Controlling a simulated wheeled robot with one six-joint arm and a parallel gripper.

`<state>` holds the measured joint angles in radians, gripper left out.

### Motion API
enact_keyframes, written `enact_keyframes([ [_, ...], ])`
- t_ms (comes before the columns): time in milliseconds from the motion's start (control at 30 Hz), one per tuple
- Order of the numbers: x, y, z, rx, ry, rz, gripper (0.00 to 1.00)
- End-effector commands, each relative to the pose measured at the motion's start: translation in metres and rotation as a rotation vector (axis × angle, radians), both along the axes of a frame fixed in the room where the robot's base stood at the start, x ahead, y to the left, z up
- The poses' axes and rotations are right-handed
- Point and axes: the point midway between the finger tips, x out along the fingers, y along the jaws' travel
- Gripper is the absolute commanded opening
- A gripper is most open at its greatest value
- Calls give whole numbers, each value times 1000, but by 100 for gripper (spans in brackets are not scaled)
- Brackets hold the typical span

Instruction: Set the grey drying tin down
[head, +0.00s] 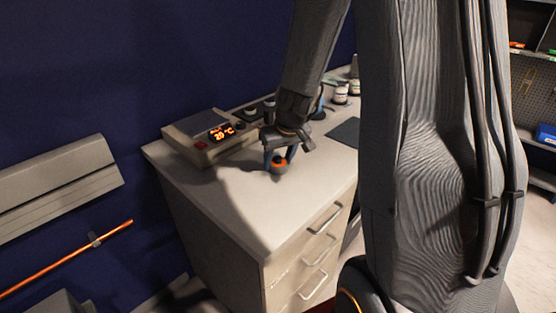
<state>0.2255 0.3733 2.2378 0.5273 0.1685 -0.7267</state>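The drying tin (279,168) is a small, rounded dark grey thing with an orange top. It is between the fingers of my gripper (279,160), which points down over the light worktop (255,206). The fingers look closed around the tin, one on each side. The tin is at or just above the surface; I cannot tell whether it touches. The fingers hide part of its sides.
A device with a lit orange display (222,133) stands at the back left of the worktop. Small jars (341,93) and a dark flat pad (345,132) are farther right. The worktop's front left is clear. Drawers (318,250) are below.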

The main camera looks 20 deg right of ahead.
Motion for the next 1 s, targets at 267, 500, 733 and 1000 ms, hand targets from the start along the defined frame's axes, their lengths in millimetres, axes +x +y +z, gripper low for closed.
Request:
enact_keyframes([
  [267, 0, 0, 0, 0, 0, 0, 63],
  [500, 0, 0, 4, 0, 1, 0, 63],
  [733, -13, 0, 39, -1, -5, 0, 63],
  [1000, -32, 0, 82, -1, -5, 1, 63],
])
